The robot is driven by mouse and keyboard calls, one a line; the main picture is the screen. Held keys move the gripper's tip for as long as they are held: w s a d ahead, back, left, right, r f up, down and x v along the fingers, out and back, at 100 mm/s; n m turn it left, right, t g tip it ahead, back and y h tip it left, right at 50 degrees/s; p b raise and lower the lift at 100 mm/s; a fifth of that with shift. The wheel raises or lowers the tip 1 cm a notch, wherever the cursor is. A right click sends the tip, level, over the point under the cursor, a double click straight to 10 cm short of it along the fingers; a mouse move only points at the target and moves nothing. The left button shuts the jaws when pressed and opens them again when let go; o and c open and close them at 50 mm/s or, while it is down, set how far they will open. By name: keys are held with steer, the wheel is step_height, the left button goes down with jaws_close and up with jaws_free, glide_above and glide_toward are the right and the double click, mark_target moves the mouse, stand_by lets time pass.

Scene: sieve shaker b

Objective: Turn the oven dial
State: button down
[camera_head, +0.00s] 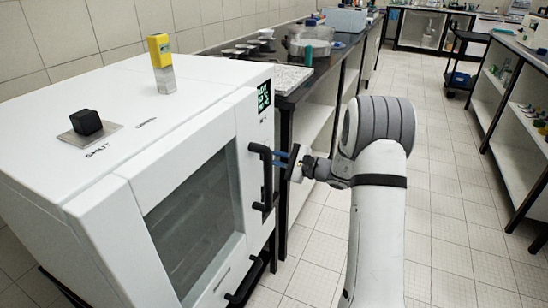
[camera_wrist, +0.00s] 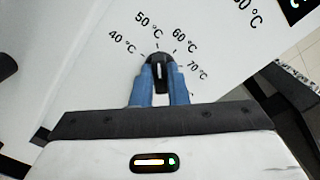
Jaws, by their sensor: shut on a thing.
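The oven (camera_head: 100,140) is a large white box with a dark window in its front door, at the left of the head view. Its dial (camera_wrist: 158,62) is a small black knob with a light pointer line, in the wrist view. In the head view, I cannot make out the dial near the fingers.
Black door handles (camera_head: 262,178) stick out below and left of my gripper. A black cube knob (camera_head: 86,122) and a yellow-topped block (camera_head: 160,55) stand on the oven's top. A bench (camera_head: 290,78) adjoins behind. The tiled floor (camera_head: 450,220) at right is clear.

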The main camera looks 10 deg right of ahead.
steer(key=m+p, duration=0.7)
steer(key=m, duration=0.2)
steer(key=shift+w+d, duration=0.1)
steer(key=shift+m+p, duration=0.3)
stand_by(0.5)
steer(key=c, duration=1.4)
jaws_free()
steer(key=shift+c, duration=0.2)
steer(key=v, duration=0.7)
steer(key=shift+s+d, duration=0.25)
steer(key=shift+d, duration=0.05)
